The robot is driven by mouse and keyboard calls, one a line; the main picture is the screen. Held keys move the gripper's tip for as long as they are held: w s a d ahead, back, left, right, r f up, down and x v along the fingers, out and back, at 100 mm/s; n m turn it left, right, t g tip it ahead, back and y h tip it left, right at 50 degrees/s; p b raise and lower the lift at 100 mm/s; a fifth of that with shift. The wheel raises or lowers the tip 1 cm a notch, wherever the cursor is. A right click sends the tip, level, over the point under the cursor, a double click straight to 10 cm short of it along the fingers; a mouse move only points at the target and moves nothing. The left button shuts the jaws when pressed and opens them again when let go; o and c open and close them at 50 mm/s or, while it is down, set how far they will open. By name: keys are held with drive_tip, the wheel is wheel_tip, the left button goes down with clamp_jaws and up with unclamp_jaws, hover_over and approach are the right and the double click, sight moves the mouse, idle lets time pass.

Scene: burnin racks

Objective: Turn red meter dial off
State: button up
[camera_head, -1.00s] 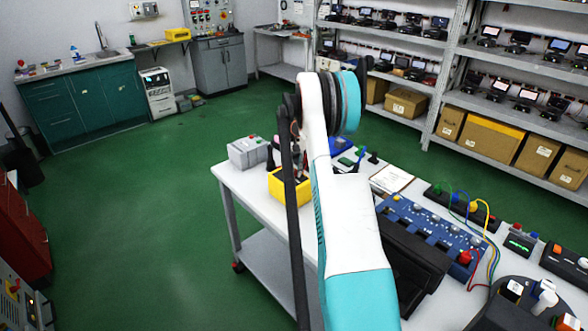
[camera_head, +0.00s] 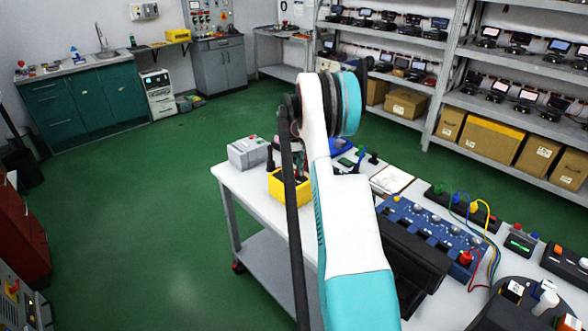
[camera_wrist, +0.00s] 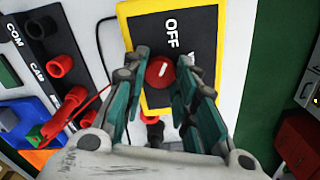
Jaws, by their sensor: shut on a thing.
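The yellow meter (camera_wrist: 208,8) has a black face and lies on the white table; in the head view the meter (camera_head: 275,188) is partly hidden behind my arm. Its red dial (camera_wrist: 160,73) has a white pointer line and sits beside the white "OFF" lettering. My gripper (camera_wrist: 161,78) is over the meter face, with its teal and grey fingers closed on either side of the red dial. In the head view my gripper is mostly hidden by my arm.
A grey box (camera_head: 248,152) stands beside the meter. A blue panel (camera_head: 432,224) with leads lies farther right on the table (camera_head: 228,180). Black terminals marked "COM" (camera_wrist: 52,36) and red plugs with a red wire lie left of my gripper in the wrist view.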

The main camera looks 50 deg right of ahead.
sight(294, 171)
drive_tip(key=shift+c, duration=0.2)
drive_tip(key=o, duration=1.1)
wheel_tip(294, 171, up, 12)
idle(0.3)
